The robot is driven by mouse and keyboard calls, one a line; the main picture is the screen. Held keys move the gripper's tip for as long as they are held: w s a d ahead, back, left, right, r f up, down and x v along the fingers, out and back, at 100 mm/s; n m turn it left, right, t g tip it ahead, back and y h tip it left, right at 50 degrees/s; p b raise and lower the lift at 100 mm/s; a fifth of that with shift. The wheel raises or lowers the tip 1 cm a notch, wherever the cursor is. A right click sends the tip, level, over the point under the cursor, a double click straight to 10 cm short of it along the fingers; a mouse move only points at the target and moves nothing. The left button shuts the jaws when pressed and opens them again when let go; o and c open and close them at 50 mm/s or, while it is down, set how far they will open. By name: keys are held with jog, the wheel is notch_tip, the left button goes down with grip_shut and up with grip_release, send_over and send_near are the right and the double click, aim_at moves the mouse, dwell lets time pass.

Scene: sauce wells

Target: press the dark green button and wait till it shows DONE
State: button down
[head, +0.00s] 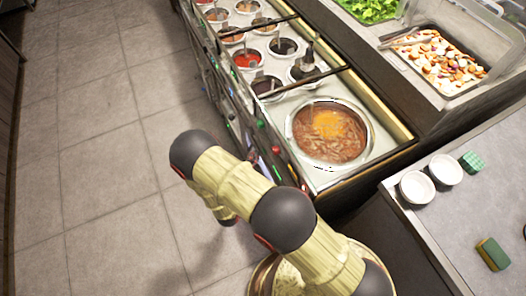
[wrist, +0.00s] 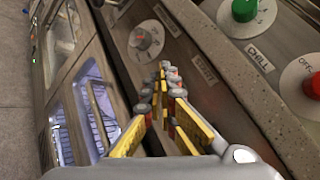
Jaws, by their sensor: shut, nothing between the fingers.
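My gripper (wrist: 168,72) is shut and empty in the wrist view, its fingertips together in front of the sloped steel control panel. A grey knob (wrist: 146,40) on a pale dial lies just beyond and left of the fingertips. A green knob or button (wrist: 244,9) is on a white marked dial at the top right, apart from the fingers. A small green control (head: 261,123) also shows on the counter front in the head view. I cannot tell whether either is the dark green button. No DONE sign is readable. My arm hides the gripper in the head view.
A red knob (wrist: 313,86) is right of the CHILL label (wrist: 260,59). Glass-fronted doors (wrist: 95,105) are at left. In the head view, sauce wells and a large brown pot (head: 329,133) fill the counter; the tiled floor (head: 100,150) at left is clear.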

jog(key=shift+d, duration=0.15)
dwell(0.3)
jog(key=shift+w+d, duration=0.2)
jog(key=shift+d, duration=0.05)
jog(key=shift+w+d, duration=0.15)
jog(key=shift+d, duration=0.25)
dwell(0.9)
jog(key=shift+a, duration=0.1)
jog(key=shift+s+a, duration=0.4)
jog(key=shift+a, duration=0.3)
jog(key=a, duration=0.1)
jog(key=s+a, duration=0.1)
jog(key=a, duration=0.1)
jog(key=s+a, duration=0.1)
jog(key=shift+a+b, duration=0.25)
jog(key=shift+b, duration=0.05)
jog(key=shift+s, duration=0.1)
dwell(0.9)
